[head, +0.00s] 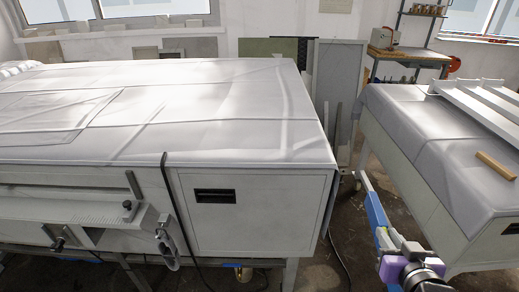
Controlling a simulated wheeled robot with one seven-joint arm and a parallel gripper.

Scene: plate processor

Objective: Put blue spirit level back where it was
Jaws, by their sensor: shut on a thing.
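The blue spirit level (375,210) is a long, narrow bar at the lower right of the head view, with a pale grey far end. It slants up and to the left, in front of the gap between the two covered tables. My gripper (390,244) is at its near end and appears shut on it.
A large table with a pale cover (200,100) fills the left and middle. A second covered table (430,130) at the right bears long pale metal bars (470,105) and a small wooden block (495,166). A workbench (410,56) stands behind. Dark floor shows between the tables.

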